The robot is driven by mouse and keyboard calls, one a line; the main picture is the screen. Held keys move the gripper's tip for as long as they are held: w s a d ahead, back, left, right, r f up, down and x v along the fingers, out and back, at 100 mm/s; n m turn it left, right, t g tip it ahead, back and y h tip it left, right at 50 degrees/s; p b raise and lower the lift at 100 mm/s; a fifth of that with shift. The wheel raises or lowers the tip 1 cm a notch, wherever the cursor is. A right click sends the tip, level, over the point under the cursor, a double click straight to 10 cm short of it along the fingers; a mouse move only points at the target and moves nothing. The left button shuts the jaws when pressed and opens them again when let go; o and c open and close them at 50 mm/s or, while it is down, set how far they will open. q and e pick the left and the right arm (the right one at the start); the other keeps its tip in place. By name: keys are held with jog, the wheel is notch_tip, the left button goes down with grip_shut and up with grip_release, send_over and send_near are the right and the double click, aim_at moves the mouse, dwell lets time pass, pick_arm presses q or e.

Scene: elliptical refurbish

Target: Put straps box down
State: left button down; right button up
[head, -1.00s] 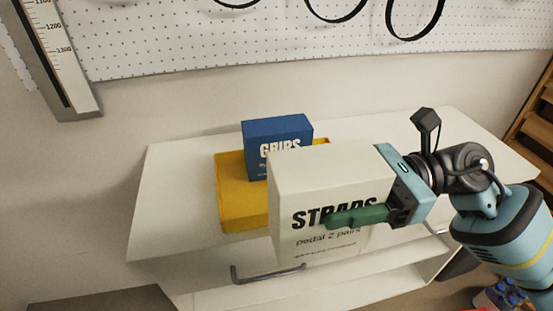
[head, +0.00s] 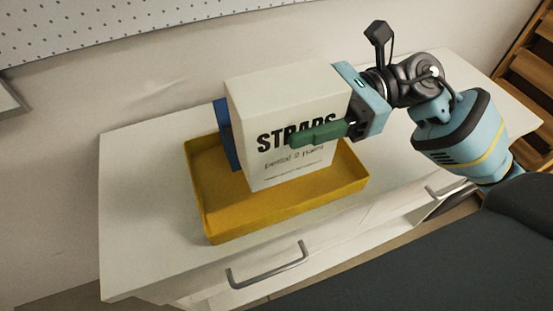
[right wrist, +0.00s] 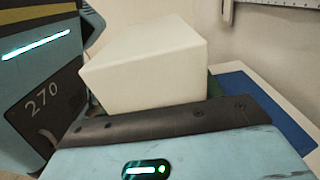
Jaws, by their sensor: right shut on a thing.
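The straps box (head: 285,110) is a white carton with black "STRAPS" lettering. In the head view it is upright over the yellow tray (head: 290,213). I cannot tell whether its base touches the tray floor. My right gripper (head: 318,135) is shut on the box from the right, with a green finger across its front face. In the right wrist view the box (right wrist: 145,65) sits between the fingers. A blue box (head: 226,135) stands behind and left of it, mostly hidden; its blue surface also shows in the right wrist view (right wrist: 262,110). My left gripper is not in view.
The tray rests on a white cabinet top (head: 140,190) with free room to its left and right. A drawer handle (head: 268,264) juts from the cabinet front. A pegboard (head: 90,25) hangs on the wall behind. Wooden shelving (head: 535,75) stands at the right.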

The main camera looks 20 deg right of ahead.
aim_at(293, 158)
notch_tip(293, 158, down, 5)
jog(key=shift+r, duration=0.2)
jog(key=shift+f, duration=0.75)
notch_tip(293, 158, down, 3)
jog(key=shift+f, duration=0.15)
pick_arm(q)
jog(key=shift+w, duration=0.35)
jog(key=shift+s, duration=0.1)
pick_arm(e)
jog(key=shift+f, duration=0.15)
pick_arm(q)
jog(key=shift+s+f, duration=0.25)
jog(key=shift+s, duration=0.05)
pick_arm(e)
jog(key=o, duration=1.2)
